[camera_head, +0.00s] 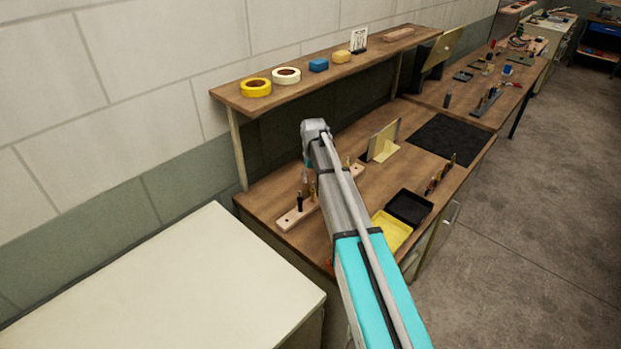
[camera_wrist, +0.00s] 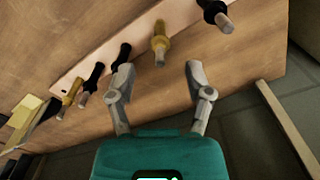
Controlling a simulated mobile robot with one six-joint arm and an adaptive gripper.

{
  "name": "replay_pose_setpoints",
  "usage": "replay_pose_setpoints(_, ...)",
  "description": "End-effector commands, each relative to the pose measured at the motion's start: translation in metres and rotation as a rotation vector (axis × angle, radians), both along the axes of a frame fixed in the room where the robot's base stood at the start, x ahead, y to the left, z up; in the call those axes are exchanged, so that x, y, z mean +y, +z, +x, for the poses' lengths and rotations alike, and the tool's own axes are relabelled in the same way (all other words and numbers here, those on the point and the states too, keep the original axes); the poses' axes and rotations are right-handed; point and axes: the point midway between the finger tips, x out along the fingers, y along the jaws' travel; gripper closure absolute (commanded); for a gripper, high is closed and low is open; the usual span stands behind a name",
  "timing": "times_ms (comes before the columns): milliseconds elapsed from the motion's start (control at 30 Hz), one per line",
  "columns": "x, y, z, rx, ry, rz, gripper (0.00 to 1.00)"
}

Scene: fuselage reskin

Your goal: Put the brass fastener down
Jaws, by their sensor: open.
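The brass fastener (camera_wrist: 160,42) stands in a pale wooden strip with holes (camera_wrist: 142,43) on the bench, in the wrist view. It lies just beyond and between the fingertips of my gripper (camera_wrist: 158,72), which is open with a clear gap between its fingers. Nothing is held. In the head view the strip (camera_head: 290,218) lies at the bench's near left, and my arm hides my gripper and part of the strip. Another brass-coloured fastener (camera_wrist: 72,92) stands further left in the strip.
Black fasteners (camera_wrist: 214,12) (camera_wrist: 92,80) (camera_wrist: 122,55) stand in the same strip on both sides. A yellow tray (camera_head: 391,232) and a black tray (camera_head: 409,207) sit at the bench's front. A shelf (camera_head: 330,75) with tape rolls overhangs the back. A dark mat (camera_head: 440,138) lies beyond.

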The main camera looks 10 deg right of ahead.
Motion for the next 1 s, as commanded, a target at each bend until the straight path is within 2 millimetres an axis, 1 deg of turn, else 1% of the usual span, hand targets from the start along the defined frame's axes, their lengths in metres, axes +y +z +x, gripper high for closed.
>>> replay_pose_setpoints(33, 0.0, 0.009, 0.0, 0.0, 0.0, 0.0, 0.34)
replay_pose_setpoints(600, 0.0, 0.057, 0.0, 0.0, 0.0, 0.0, 0.34)
replay_pose_setpoints(800, 0.0, 0.071, 0.0, 0.0, 0.0, 0.0, 0.34)
replay_pose_setpoints(1000, 0.0, 0.079, 0.0, 0.0, 0.001, 0.0, 0.34)
